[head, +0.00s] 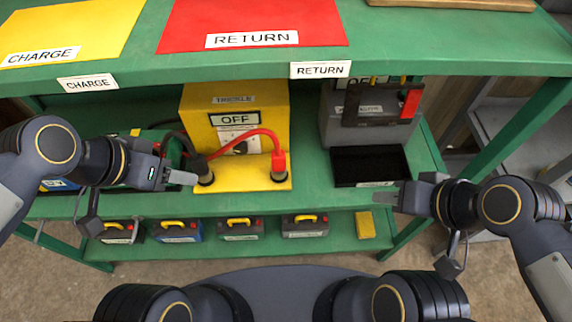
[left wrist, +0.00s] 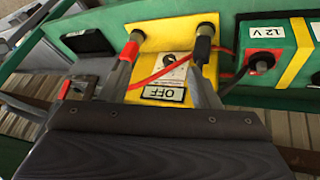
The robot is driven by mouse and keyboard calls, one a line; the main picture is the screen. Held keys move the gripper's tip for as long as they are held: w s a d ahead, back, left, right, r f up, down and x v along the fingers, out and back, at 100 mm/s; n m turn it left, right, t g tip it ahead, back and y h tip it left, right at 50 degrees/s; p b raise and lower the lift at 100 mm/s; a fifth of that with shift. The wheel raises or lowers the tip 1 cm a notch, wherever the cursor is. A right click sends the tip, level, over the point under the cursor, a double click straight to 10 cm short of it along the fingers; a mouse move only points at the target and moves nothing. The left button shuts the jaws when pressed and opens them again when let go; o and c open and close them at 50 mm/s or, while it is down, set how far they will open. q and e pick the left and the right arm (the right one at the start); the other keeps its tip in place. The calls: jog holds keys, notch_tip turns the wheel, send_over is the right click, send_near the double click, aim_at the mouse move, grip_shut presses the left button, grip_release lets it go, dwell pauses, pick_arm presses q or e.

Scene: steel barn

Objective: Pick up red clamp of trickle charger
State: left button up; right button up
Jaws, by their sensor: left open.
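The yellow trickle charger (head: 235,110), marked OFF, stands on the green bench's middle shelf. Its red clamp (head: 278,160) sits on the right post of the yellow front plate, with a red cable arching to it. The black clamp (head: 201,165) is on the left post. My left gripper (head: 181,173) is open and empty, just left of the black clamp and apart from the red one. In the left wrist view the charger appears upside down, with the red clamp (left wrist: 128,56) at left and the black clamp (left wrist: 206,42) at right. My right gripper (head: 388,195) is by the shelf's front right; its jaw gap is unclear.
A black tray (head: 345,184) and a grey device (head: 345,125) with a red and a black part are right of the charger. A green battery-like box (head: 150,140) is behind my left gripper. Several batteries (head: 240,230) line the lower shelf. Yellow and red mats (head: 245,18) lie on top.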

pick_arm(q)
jog(key=w+d+f+m+g+b, duration=0.1)
jog(key=w+d+f+m+b, duration=0.4)
jog(key=w+f+b, duration=0.15)
jog(key=m+g+b, duration=0.1)
jog(key=m+g, duration=0.2)
jog(key=m, duration=0.6)
send_near(281, 162)
jog(key=f, duration=0.2)
jog(key=w+f, duration=0.1)
jog(key=f, duration=0.1)
jog(key=shift+w+d+f, duration=0.2)
jog(key=shift+f, duration=0.15)
jog(key=shift+d+f+b, duration=0.25)
jog(key=shift+b, duration=0.05)
jog(key=b+x, duration=0.1)
jog(key=x, duration=0.6)
jog(key=shift+d+f+b, duration=0.1)
jog(key=shift+d+b, duration=0.05)
jog(key=shift+b, duration=0.25)
pick_arm(e)
notch_tip(281, 162, down, 13)
jog(key=shift+w+d+r, duration=0.15)
jog(key=shift+w+d, duration=0.2)
pick_arm(q)
grip_shut()
